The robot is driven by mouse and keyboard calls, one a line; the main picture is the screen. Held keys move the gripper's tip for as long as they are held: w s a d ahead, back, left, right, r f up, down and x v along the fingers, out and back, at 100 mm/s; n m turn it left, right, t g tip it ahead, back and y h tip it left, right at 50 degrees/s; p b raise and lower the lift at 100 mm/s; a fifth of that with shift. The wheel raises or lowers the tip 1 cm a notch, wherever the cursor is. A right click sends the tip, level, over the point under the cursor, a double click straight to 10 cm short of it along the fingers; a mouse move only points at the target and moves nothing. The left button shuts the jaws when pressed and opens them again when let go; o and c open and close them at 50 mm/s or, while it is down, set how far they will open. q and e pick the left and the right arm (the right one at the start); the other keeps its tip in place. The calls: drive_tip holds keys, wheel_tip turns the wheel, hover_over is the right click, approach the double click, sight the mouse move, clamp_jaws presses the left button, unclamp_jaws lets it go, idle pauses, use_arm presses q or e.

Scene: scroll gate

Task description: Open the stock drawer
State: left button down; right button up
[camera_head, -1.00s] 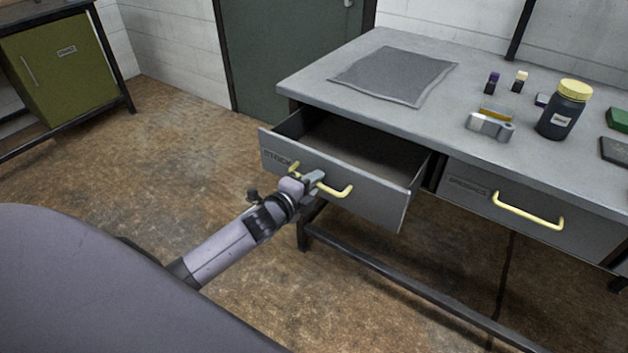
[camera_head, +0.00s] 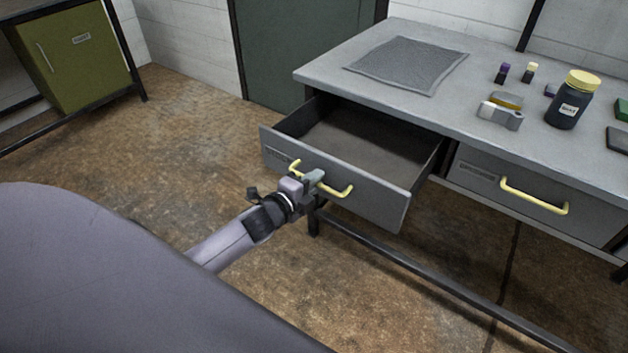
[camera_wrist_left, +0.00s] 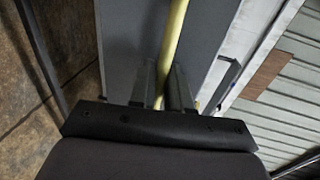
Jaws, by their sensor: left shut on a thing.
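The stock drawer (camera_head: 375,199) is the left drawer of the grey workbench. It stands pulled well out, and its inside shows bare. My left gripper (camera_head: 314,181) is shut on the yellow drawer handle (camera_head: 340,191) at the front of this drawer. In the left wrist view the handle (camera_wrist_left: 174,45) runs between the two fingers (camera_wrist_left: 166,88). The gripper covers part of the handle and of the drawer's label. My right gripper is not in view.
The workbench top (camera_head: 330,70) holds a grey mat (camera_head: 407,64), a dark jar with a yellow lid (camera_head: 570,103) and several small items. A second closed drawer (camera_head: 490,181) with a yellow handle sits to the right. A green cabinet (camera_head: 82,62) stands far left. The floor between is clear.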

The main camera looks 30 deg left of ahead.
use_arm(q)
drive_tip(key=c, duration=1.3)
unclamp_jaws()
drive_tip(key=shift+s, duration=0.1)
drive_tip(key=shift+v, duration=3.55)
drive_tip(key=shift+a, duration=0.1)
drive_tip(key=s+d+f+n+g+p, duration=0.1)
drive_tip(key=s+d+f+n, duration=0.1)
drive_tip(key=s+n, duration=0.3)
drive_tip(key=s+d+f+n+g+p, duration=0.1)
drive_tip(key=s+d+f+n+g, duration=0.1)
drive_tip(key=s+d+n, duration=0.3)
drive_tip(key=s+d+f+n+g+h+p, duration=0.1)
drive_tip(key=s+d+f+n+g, duration=0.1)
drive_tip(key=s+n, duration=0.4)
drive_tip(key=shift+s+d+f+n, duration=0.15)
drive_tip(key=shift+s+d+f, duration=0.15)
drive_tip(key=shift+s+d, duration=0.2)
drive_tip(key=shift+s+d+f+n, duration=0.15)
drive_tip(key=shift+s+d+f, duration=0.2)
drive_tip(key=shift+s, duration=0.2)
